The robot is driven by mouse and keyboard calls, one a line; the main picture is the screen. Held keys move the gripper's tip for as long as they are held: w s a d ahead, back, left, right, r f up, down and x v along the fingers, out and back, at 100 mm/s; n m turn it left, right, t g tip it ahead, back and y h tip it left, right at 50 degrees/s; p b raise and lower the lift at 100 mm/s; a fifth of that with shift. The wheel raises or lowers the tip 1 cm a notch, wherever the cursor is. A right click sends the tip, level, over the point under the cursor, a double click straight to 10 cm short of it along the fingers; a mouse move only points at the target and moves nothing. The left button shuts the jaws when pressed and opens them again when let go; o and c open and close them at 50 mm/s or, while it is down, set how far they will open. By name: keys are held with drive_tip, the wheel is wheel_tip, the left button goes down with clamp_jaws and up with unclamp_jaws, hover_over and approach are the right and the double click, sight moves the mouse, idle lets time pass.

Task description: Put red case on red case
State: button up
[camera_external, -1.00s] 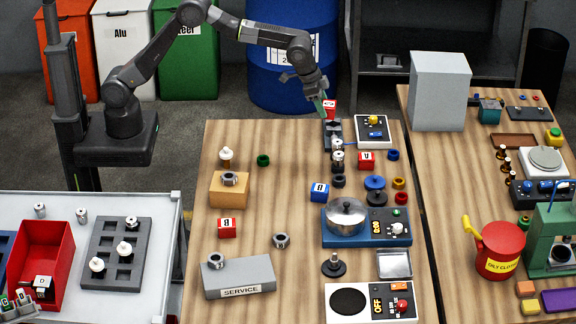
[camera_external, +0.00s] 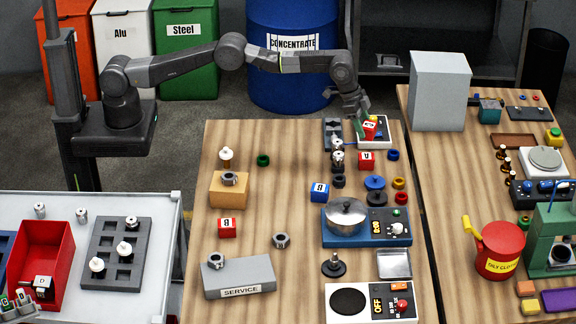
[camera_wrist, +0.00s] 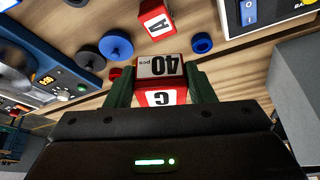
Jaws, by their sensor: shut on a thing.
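My gripper (camera_external: 364,128) is shut on a red case (camera_external: 370,131) and holds it in the air near the white control box at the back of the table. In the wrist view the held red case (camera_wrist: 160,84) sits between the green fingers, with "40 pcs" and "C" on its white labels. A second red case marked A (camera_external: 366,160) stands on the wood, just in front of the held one; it also shows beyond it in the wrist view (camera_wrist: 156,20). A third red case marked B (camera_external: 227,228) stands at the left of the table.
A blue ring (camera_external: 393,155) lies right of case A, and metal parts (camera_external: 337,157) stand to its left. Blue and black knobbed discs (camera_external: 376,185) lie in front. The white control box (camera_external: 383,143) is partly hidden by my gripper.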

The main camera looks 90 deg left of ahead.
wheel_tip(320, 180, down, 2)
drive_tip(key=shift+f+b, duration=0.2)
drive_tip(key=shift+b, duration=0.65)
drive_tip(key=shift+f+p, duration=0.5)
drive_tip(key=shift+f, duration=2.1)
drive_tip(key=shift+f, duration=0.25)
drive_tip(key=o, duration=1.1)
drive_tip(key=shift+r, duration=0.1)
drive_tip(key=shift+r, duration=0.2)
drive_tip(key=b+v, duration=0.3)
drive_tip(key=v, duration=0.9)
drive_tip(key=shift+f, duration=0.1)
